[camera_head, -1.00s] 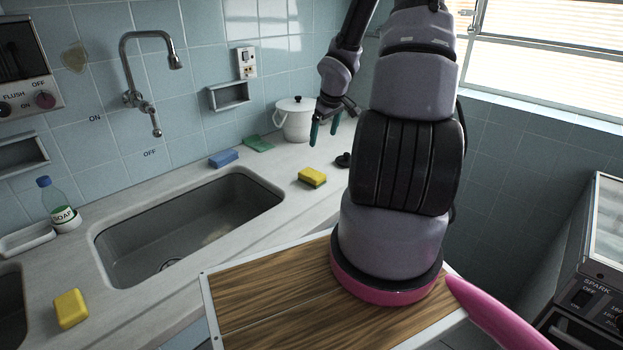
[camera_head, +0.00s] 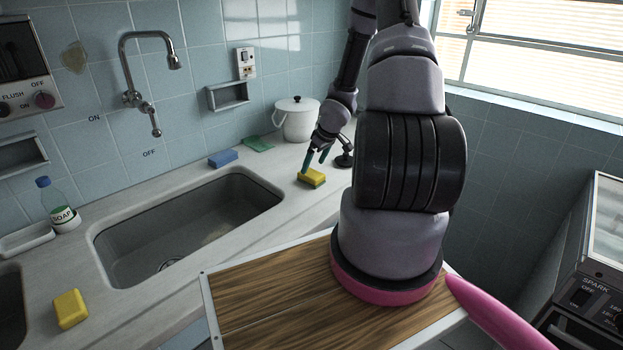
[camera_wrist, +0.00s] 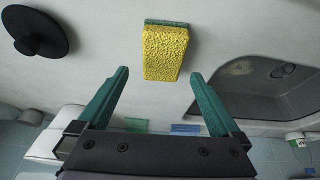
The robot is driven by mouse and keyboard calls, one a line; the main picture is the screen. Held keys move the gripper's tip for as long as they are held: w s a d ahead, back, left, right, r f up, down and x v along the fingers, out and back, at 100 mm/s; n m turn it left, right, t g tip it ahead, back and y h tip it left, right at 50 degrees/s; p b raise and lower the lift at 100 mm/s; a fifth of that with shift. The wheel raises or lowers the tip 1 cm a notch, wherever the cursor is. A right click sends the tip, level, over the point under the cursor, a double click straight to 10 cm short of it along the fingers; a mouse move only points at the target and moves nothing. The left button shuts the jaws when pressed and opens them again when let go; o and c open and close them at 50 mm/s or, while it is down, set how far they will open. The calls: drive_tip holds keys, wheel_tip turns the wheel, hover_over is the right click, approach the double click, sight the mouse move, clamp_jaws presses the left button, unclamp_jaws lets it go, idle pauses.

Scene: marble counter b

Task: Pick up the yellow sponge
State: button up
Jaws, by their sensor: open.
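A yellow sponge (camera_head: 312,178) with a green layer lies on the counter to the right of the sink. My gripper (camera_head: 317,160) is just above it in the head view and hides part of its top edge. In the wrist view the sponge (camera_wrist: 166,52) lies ahead of my two green fingers, roughly in line with the gap between them. My gripper (camera_wrist: 160,82) is open and empty there. A second yellow sponge (camera_head: 71,309) lies on the counter at the lower left, left of the sink.
The sink (camera_head: 187,228) lies left of the sponge. A black round-based object (camera_head: 344,160) stands just right of it. Behind are a white lidded pot (camera_head: 296,121), a green cloth-like item (camera_head: 258,144) and a blue sponge (camera_head: 223,158). A soap bottle (camera_head: 60,207) stands far left.

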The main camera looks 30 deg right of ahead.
sight(310, 172)
drive_tip(key=x, duration=0.5)
drive_tip(key=shift+s, duration=0.15)
drive_tip(key=c, duration=1.3)
